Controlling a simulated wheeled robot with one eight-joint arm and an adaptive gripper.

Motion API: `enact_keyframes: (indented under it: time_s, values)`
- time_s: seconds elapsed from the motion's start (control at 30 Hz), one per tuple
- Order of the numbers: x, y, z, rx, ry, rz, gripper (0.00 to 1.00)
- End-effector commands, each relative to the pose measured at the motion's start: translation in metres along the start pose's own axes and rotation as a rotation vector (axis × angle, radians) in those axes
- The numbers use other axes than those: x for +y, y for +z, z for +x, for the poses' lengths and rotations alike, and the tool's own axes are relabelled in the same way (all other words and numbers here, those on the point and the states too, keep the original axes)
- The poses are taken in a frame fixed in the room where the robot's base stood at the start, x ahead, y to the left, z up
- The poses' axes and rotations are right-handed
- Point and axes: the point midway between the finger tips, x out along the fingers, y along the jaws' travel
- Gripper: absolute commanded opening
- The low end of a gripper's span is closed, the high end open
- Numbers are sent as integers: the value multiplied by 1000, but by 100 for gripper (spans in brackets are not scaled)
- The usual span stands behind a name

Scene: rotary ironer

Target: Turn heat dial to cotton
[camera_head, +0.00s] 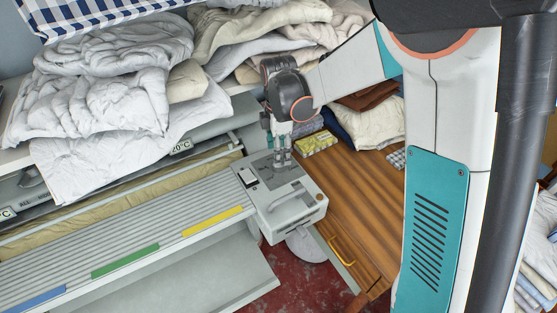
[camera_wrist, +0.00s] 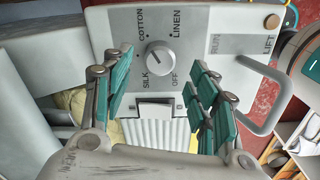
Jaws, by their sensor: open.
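The heat dial (camera_wrist: 162,57) is a round grey knob on the ironer's control panel (camera_wrist: 205,20), with SILK, COTTON, LINEN and OFF printed around it. A small dark mark shows on the left of its face; I cannot tell its exact setting. COTTON (camera_wrist: 141,24) is printed up and left of the knob in the wrist view. My gripper (camera_head: 282,158) points down over the panel (camera_head: 290,212) in the head view. Its teal fingers are open and empty, one on each side of the dial in the wrist view, apart from it.
A rocker switch (camera_wrist: 155,109) sits just below the dial in the wrist view. A grey lever handle (camera_wrist: 268,95) stands to the right by RUN and LIFT. Folded laundry (camera_head: 110,80) is piled on the shelf behind. A wooden cabinet (camera_head: 362,205) stands to the right.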

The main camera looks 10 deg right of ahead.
Motion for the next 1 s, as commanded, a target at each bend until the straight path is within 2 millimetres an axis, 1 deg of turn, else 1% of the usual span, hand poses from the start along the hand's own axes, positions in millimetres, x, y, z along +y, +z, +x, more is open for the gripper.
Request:
enact_keyframes:
  time_s: [0.03,0.1,0.2,0.3,0.43,0.67,0.77,0.8,0.87,1.0]
  values:
    - [0,0,11,0,0,0,54]
    - [0,0,22,0,0,1,54]
    - [0,0,34,0,1,1,54]
    - [0,0,42,0,1,1,54]
    - [0,0,47,0,1,1,54]
    - [0,0,47,0,1,2,54]
    - [0,0,47,0,1,2,33]
    - [0,0,47,0,1,2,24]
    - [0,0,47,0,1,2,11]
    - [0,0,47,0,1,2,10]
